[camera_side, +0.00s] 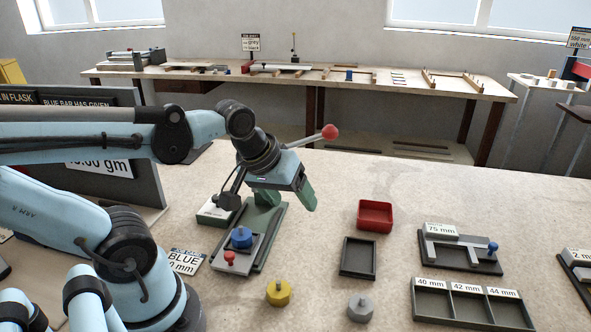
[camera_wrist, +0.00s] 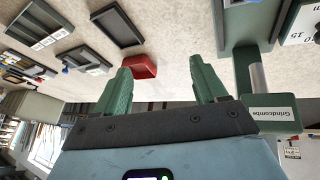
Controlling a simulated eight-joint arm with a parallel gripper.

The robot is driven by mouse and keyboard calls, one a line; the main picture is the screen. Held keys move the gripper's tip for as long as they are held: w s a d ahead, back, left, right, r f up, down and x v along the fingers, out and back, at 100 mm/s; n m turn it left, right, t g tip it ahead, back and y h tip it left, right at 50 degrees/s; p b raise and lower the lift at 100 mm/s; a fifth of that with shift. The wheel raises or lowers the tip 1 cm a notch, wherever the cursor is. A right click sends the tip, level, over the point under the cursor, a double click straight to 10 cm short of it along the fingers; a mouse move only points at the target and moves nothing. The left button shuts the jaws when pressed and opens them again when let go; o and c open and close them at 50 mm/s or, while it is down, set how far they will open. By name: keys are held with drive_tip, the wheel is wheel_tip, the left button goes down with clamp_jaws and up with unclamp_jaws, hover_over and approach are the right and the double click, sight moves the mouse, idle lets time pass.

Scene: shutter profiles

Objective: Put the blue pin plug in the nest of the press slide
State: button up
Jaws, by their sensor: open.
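The blue pin plug (camera_side: 241,237) stands upright on the grey press slide (camera_side: 251,257) in the side view, where the nest would be. The nest itself is hidden under it, so I cannot tell how deep it sits. The slide has a red knob (camera_side: 230,260) at its front and lies on the green press base (camera_side: 274,226). My gripper (camera_side: 300,202) is above and to the right of the plug, apart from it. In the wrist view my gripper (camera_wrist: 160,64) is open, with nothing held between its green fingers. The plug is not seen there.
A yellow plug (camera_side: 278,293) and a grey plug (camera_side: 360,308) stand at the front. A red tray (camera_side: 375,217), a dark tray (camera_side: 358,258), a 75 mm gauge (camera_side: 460,250) and a three-part labelled box (camera_side: 470,304) are to the right. A red-balled lever (camera_side: 329,132) rises behind my gripper.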

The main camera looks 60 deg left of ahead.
drive_tip(key=d+m, duration=0.1)
drive_tip(key=m, duration=0.1)
drive_tip(key=m+t, duration=0.1)
drive_tip(key=m, duration=0.1)
drive_tip(key=w+d+m, duration=0.1)
drive_tip(key=m, duration=0.1)
drive_tip(key=shift+w+d+t, duration=0.1)
drive_tip(key=shift+d+t, duration=0.2)
drive_tip(key=shift+d, duration=0.05)
